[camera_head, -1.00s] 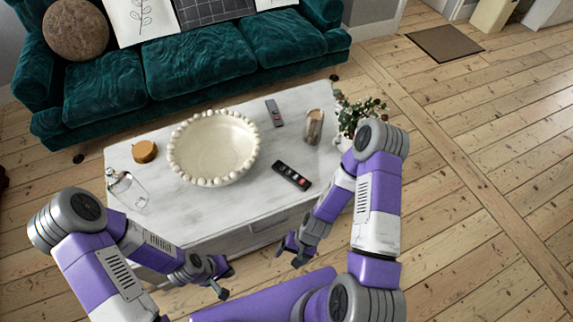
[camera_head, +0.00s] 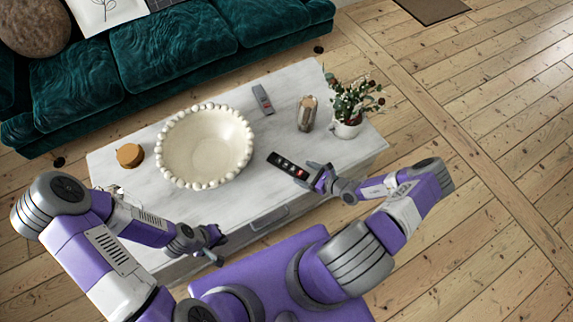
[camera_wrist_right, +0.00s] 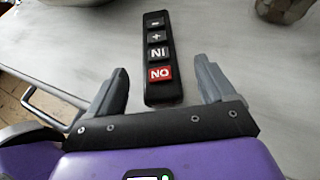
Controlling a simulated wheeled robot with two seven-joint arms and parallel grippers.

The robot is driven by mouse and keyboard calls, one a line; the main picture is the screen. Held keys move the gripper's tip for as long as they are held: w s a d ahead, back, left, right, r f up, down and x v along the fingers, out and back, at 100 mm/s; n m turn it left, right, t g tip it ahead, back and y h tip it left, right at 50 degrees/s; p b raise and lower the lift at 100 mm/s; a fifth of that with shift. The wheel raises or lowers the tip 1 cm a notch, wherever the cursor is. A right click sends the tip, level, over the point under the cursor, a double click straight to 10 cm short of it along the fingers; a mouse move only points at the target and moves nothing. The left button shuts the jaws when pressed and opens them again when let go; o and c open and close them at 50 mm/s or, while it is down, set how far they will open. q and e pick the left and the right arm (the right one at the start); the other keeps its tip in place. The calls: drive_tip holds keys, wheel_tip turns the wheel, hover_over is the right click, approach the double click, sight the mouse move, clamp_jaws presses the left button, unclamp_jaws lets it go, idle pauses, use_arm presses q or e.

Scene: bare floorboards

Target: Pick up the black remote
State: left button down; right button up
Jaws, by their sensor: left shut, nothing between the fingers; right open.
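The black remote (camera_head: 287,165) lies flat on the white marble-look table, near its front edge. My right gripper (camera_head: 314,177) is open at that end of the remote. In the right wrist view the remote (camera_wrist_right: 158,58) runs away from me, with its red-button end between the open fingers (camera_wrist_right: 160,85) and no finger seen touching it. My left gripper (camera_head: 217,243) is shut and empty, low in front of the table.
A green sofa (camera_head: 175,58) is behind.

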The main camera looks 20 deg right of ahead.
sight(293, 169)
drive_tip(key=shift+w+a+f, duration=0.15)
drive_tip(key=shift+w+a, duration=0.2)
drive_tip(key=b+x, duration=0.2)
drive_tip(key=x, duration=0.2)
drive_tip(key=shift+w+a, duration=0.1)
drive_tip(key=shift+w, duration=0.1)
drive_tip(key=c, duration=1.1)
